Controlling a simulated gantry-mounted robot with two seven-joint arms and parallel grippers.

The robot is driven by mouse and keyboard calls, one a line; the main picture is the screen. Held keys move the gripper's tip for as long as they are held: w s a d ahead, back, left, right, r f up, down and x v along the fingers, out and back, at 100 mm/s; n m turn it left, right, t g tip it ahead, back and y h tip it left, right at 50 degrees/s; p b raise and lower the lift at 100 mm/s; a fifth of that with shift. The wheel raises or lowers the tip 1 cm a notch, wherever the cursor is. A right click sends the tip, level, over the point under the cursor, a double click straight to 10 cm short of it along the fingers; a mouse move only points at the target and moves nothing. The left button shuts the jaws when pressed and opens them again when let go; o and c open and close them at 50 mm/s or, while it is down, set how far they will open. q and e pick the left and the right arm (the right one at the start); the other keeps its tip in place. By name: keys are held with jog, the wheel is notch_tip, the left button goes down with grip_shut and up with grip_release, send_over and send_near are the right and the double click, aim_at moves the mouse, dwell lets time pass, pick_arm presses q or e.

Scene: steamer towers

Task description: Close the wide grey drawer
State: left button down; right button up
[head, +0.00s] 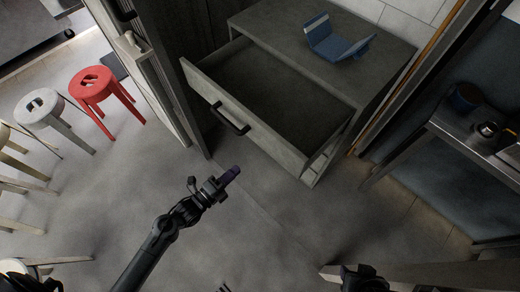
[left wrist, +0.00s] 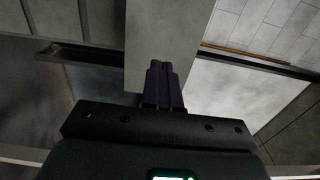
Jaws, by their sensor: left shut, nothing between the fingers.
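The wide grey drawer (head: 272,145) is pulled well out of the grey cabinet (head: 285,22). Its interior shows empty, and its front carries a dark bar handle (head: 230,118). My left gripper (head: 231,174) is shut and empty. In the head view it appears below the drawer front and handle, with floor around it; I see no contact. In the left wrist view, its dark fingers (left wrist: 163,85) are together before a plain grey surface that I cannot identify for sure. My right gripper cannot be made out; only dark parts show at the bottom edge.
A folded blue object (head: 338,42) lies on the cabinet top. A red stool (head: 97,88) and a white stool (head: 42,108) stand at the left. A metal table (head: 462,130) with pots is at the right. The floor before the drawer is mostly clear.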

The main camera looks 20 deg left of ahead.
aim_at(266, 144)
pick_arm(q)
jog(key=b+x, duration=0.1)
jog(key=x, duration=1.2)
